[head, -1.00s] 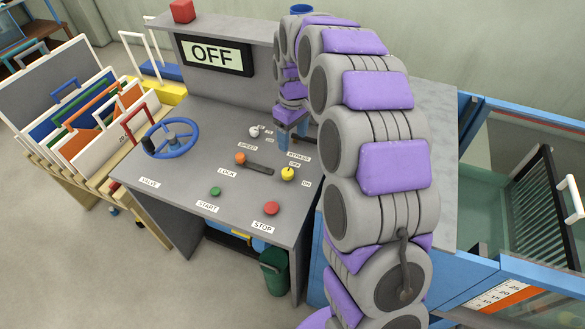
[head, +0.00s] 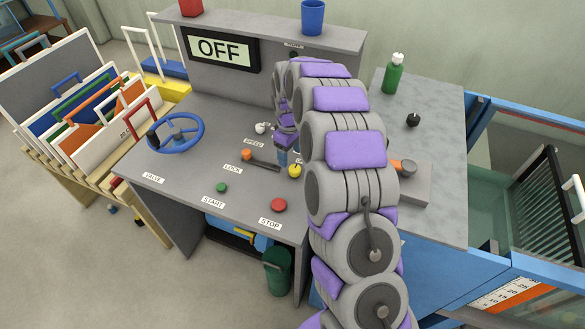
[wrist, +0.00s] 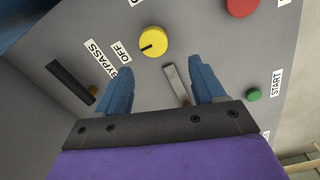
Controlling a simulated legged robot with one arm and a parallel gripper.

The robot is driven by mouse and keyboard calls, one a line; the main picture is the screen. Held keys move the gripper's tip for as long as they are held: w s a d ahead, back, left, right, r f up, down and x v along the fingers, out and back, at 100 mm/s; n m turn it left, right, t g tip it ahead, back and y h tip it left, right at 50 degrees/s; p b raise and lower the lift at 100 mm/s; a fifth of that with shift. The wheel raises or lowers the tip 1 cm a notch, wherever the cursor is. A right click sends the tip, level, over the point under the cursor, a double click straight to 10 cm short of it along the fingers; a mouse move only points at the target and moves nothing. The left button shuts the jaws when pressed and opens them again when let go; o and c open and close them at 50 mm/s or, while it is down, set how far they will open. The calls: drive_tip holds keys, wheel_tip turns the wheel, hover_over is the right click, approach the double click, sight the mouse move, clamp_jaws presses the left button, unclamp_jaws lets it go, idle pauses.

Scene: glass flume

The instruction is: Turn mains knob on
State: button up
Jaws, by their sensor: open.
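The yellow knob (head: 295,170) is on the sloping grey control panel, partly beside my arm. I cannot read a mains label. My gripper (wrist: 163,75) is open and empty, with its two blue fingers pointing toward the knob. The knob shows ahead of the gap between the fingertips, apart from them. In the head view my gripper (head: 285,156) is just behind the knob, mostly hidden by my arm. The display (head: 219,48) reads OFF.
The panel holds a blue valve wheel (head: 175,132), an orange knob (head: 246,155) with a slot, a green button (head: 221,187) and a red button (head: 279,205). In the wrist view a dark bar (wrist: 70,82) lies left. A green bottle (head: 394,76) stands on the right.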

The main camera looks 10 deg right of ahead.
sight(294, 167)
drive_tip(key=f, duration=0.3)
drive_tip(key=shift+s+a+f+b, duration=0.1)
drive_tip(key=shift+a+f+b, duration=0.1)
drive_tip(key=shift+f+b, duration=0.15)
drive_tip(key=d+f, duration=0.3)
drive_tip(key=shift+f, duration=0.1)
drive_tip(key=shift+a+f, duration=0.1)
drive_tip(key=shift+a, duration=1.1)
drive_tip(key=shift+c, duration=0.2)
drive_tip(key=shift+a, duration=0.15)
drive_tip(key=shift+c, duration=0.8)
drive_tip(key=shift+d, duration=0.85)
drive_tip(key=c, duration=0.4)
drive_tip(key=shift+d, duration=0.1)
drive_tip(key=shift+c, duration=1)
drive_tip(key=shift+a, duration=0.35)
drive_tip(key=shift+c, duration=1.3)
drive_tip(key=shift+d, duration=0.1)
